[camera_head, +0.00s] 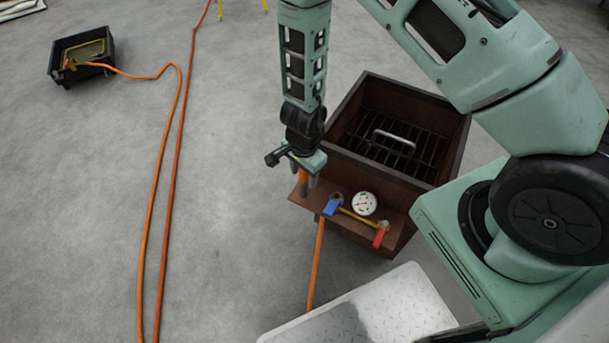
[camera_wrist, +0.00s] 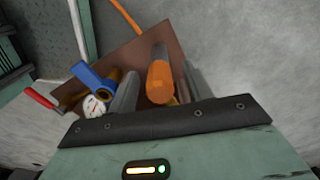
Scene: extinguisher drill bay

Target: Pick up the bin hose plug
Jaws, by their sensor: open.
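An orange cylinder, which I take to be the bin hose plug (camera_head: 303,182), stands at the left end of the brown ledge on the front of the bin (camera_head: 345,163). It also shows upright in the wrist view (camera_wrist: 160,80). My gripper (camera_head: 306,188) points down over it, with one grey finger on each side. In the wrist view my gripper (camera_wrist: 160,74) is open, with the plug between the fingers and a visible gap at least on the right. The plug's lower end is hidden.
Close to the right of my gripper are a blue fitting (camera_head: 332,204), a white gauge (camera_head: 364,203) and a red handle (camera_head: 380,237). An orange hose (camera_head: 316,262) runs down from the fitting. A black tray (camera_head: 80,57) stands far left. Floor left of the bin is mostly clear.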

